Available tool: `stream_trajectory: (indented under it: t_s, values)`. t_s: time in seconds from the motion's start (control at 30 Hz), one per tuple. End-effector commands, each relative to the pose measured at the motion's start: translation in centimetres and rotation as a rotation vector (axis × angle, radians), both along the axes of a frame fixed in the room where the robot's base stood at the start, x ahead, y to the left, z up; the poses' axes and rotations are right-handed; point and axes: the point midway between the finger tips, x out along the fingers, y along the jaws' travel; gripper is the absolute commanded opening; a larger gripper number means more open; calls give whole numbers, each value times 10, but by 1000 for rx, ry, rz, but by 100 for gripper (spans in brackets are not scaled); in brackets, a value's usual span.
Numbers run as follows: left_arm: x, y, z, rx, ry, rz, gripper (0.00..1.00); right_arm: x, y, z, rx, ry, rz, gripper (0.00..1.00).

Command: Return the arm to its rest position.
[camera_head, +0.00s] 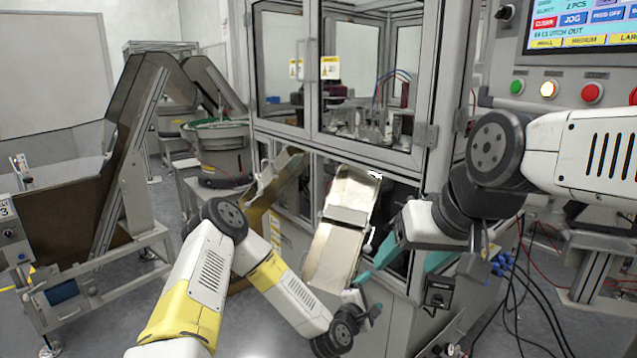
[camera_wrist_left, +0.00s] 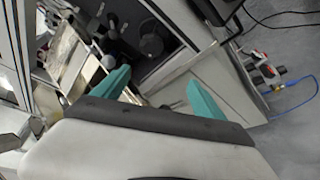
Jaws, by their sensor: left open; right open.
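My left arm comes in from the left of the head view, bends at its elbow and runs down to a dark wrist joint (camera_head: 343,332) near the bottom edge. My right arm comes in from the right. My right gripper (camera_head: 393,274) is higher, in front of the machine's lower front, with its teal fingers apart and no held object visible.
A metal chute (camera_head: 335,250) slopes down from the machine (camera_head: 340,150), close to both grippers. A bowl feeder (camera_head: 218,150) and a hopper conveyor (camera_head: 110,190) stand at the left. A control panel (camera_head: 580,60) is at the upper right. Black cables (camera_head: 515,290) hang at the lower right.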

Motion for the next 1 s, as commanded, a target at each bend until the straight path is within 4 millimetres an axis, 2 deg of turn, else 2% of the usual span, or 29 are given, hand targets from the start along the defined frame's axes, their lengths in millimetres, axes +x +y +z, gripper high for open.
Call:
stream_trajectory:
  t_s: [0.37,0.67,0.87,1.0]
  values:
    - [5,3,15,114,-33,-70,82,0,0,0,0,0,0,69]
    - [10,15,41,313,-84,-176,82,0,0,0,0,0,0,69]
    - [12,37,74,542,-136,-280,82,0,0,0,0,0,0,69]
    - [8,68,110,773,-170,-367,82,0,0,0,0,0,0,69]
